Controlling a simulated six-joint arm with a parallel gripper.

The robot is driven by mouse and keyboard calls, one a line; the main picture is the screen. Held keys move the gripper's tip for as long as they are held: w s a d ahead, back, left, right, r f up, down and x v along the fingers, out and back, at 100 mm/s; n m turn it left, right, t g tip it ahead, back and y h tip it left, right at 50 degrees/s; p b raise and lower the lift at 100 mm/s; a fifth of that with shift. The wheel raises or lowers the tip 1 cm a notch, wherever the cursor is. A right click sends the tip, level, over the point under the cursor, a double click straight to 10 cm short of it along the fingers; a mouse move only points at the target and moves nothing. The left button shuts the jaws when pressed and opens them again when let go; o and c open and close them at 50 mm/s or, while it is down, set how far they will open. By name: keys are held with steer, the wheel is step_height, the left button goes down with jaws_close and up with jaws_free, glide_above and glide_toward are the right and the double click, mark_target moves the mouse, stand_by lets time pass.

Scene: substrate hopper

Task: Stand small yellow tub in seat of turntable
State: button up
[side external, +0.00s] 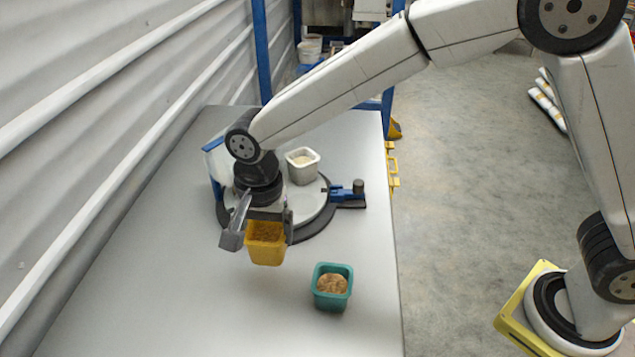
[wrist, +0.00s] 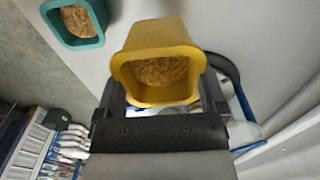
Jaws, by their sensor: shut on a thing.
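The small yellow tub (side external: 265,250), filled with brown grainy stuff, is held between the jaws of my gripper (side external: 264,228). In the wrist view the yellow tub (wrist: 160,92) sits upright between the fingers, its open top facing the camera. My gripper is shut on it. The tub is in front of the turntable (side external: 318,218), near its front rim; its height above the table is hard to tell. The turntable is a pale grey disc with a dark ring. My wrist hides its left part, and I cannot make out the seat.
A white tub (side external: 302,167) with pale contents stands on the back of the turntable. A blue clamp-like part (side external: 345,192) sits at its right edge. A teal tub (side external: 331,287) with brown contents stands on the grey table (side external: 185,300) at front right. The table's front left is clear.

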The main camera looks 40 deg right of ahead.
step_height(320, 180, up, 8)
steer(key=w+d+m, duration=0.6)
steer(key=w+d, duration=0.6)
steer(key=d, duration=0.4)
steer(key=shift+s+f, duration=0.15)
steer(key=shift+f, duration=2.65)
steer(key=shift+a+f, duration=0.1)
steer(key=shift+f, duration=0.1)
steer(key=shift+f, duration=3.75)
steer(key=shift+f, duration=0.3)
